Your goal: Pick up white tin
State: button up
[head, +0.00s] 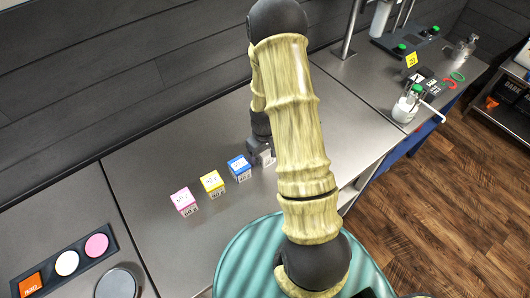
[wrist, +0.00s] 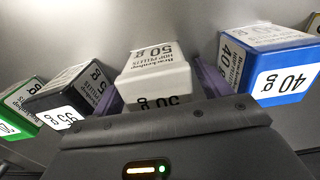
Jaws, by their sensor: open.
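The white tin (wrist: 157,62), marked 50 g, stands in the middle of the wrist view, close to my gripper (wrist: 158,88). The gripper is open, with one purple finger showing on each side of the tin. I cannot tell whether the fingers touch it. The tin's lower part is hidden behind the gripper body. In the head view the white tin (head: 268,158) shows only in part beside my dark gripper (head: 261,150), and my arm covers much of that spot.
A blue tin (wrist: 272,62) stands right of the white one, a black tin (wrist: 75,92) and a green tin (wrist: 20,105) left. Yellow (head: 212,183) and pink (head: 184,200) tins continue the row on the steel counter (head: 150,165). A tray (head: 60,262) with coloured discs lies front left.

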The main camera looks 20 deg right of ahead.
dwell(0.4)
jog(key=c, duration=1.1)
jog(key=shift+r, duration=0.1)
notch_tip(320, 180, up, 10)
jog(key=shift+f+b, duration=0.1)
jog(key=shift+b, duration=0.95)
